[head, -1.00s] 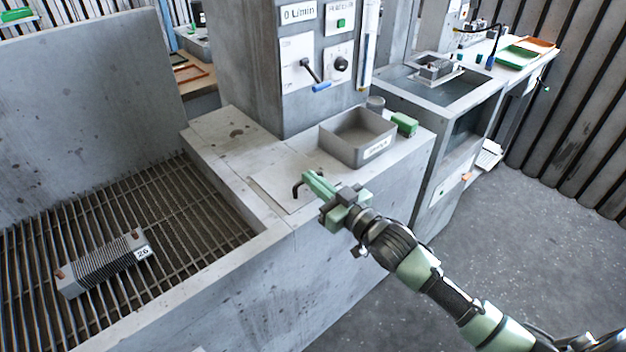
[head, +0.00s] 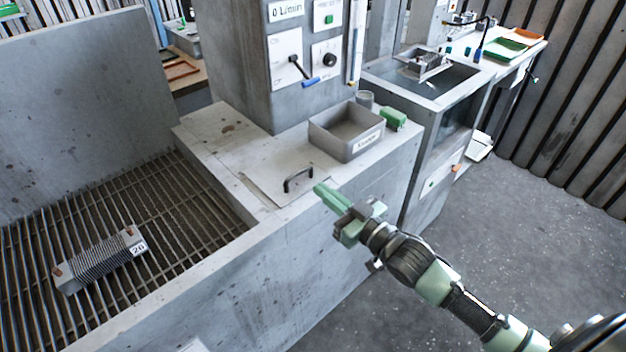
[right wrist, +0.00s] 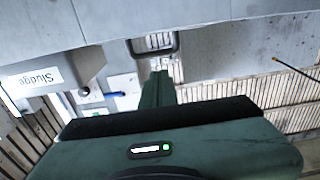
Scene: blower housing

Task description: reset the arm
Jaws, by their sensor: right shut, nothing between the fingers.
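My right gripper (head: 330,194) is shut and empty, its green fingers together. In the head view it hangs just in front of the concrete ledge, below and right of a dark U-shaped handle (head: 298,176) on a flat lid (head: 275,190). A gap shows between the fingertips and the handle. In the right wrist view the closed fingers (right wrist: 160,88) point toward the handle (right wrist: 152,48). My left gripper is in neither view.
A grey bin (head: 345,138) labelled Sludge, a green object (head: 393,118) and a grey cup (head: 364,98) stand on the ledge. A finned block (head: 98,262) tagged 26 lies on the grating (head: 180,220). Open floor (head: 510,240) lies right.

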